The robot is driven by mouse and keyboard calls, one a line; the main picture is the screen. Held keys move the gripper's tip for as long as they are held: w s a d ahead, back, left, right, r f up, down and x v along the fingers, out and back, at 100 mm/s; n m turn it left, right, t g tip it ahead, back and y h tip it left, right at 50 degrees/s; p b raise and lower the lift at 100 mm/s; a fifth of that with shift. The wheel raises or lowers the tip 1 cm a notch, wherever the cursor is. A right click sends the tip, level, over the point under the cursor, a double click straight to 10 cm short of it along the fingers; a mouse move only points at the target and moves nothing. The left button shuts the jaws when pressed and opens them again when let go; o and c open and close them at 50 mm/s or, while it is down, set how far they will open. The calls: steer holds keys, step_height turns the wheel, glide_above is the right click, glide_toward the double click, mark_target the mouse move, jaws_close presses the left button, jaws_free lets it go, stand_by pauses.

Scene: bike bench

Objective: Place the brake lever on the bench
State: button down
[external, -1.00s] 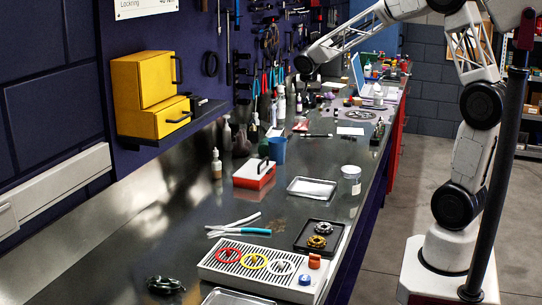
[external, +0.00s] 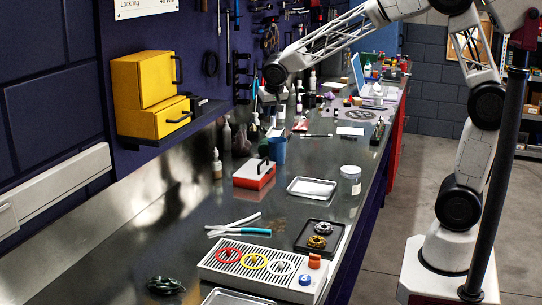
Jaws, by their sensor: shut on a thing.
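My gripper (external: 272,94) hangs below the dark wrist joint at the end of my arm, over the far left part of the bench near the tool wall. It is small and dark against the clutter behind it. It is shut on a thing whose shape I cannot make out. I cannot clearly pick out the brake lever. The bench (external: 130,255) is a long dark metal top running from the near left to the far right.
A red-and-white box (external: 254,175), a blue cup (external: 277,151), a metal tray (external: 312,189) and a jar (external: 350,181) stand mid-bench. Blue-handled pliers (external: 238,229), a drip tray with rings (external: 255,262) and a dark green bundle (external: 165,285) lie nearer. The near left is largely bare.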

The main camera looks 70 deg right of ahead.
steer(key=a+n+y, duration=0.1)
steer(key=a+n, duration=0.2)
steer(key=a, duration=1.2)
steer(key=s+a+n+y, duration=0.1)
steer(key=s+a+n, duration=0.35)
steer(key=a, duration=0.95)
steer(key=s+a+n+t+y, duration=0.1)
steer(key=s+a+n+y, duration=0.15)
steer(key=s+a, duration=0.7)
steer(key=s+a+n+y, duration=0.15)
steer(key=a+n, duration=0.25)
steer(key=a, duration=1.3)
steer(key=shift+h, duration=0.5)
steer(key=f, duration=1)
steer(key=shift+a, duration=0.2)
steer(key=shift+f+m, duration=0.3)
steer(key=shift+f, duration=0.15)
steer(key=w+a, duration=0.3)
steer(key=w, duration=0.1)
steer(key=w+a+f, duration=0.1)
steer(key=w+a, duration=0.2)
steer(key=w, duration=0.1)
steer(key=w+a, duration=0.3)
steer(key=w, duration=0.1)
steer(key=shift+a+f, duration=0.1)
steer(key=shift+f, duration=0.1)
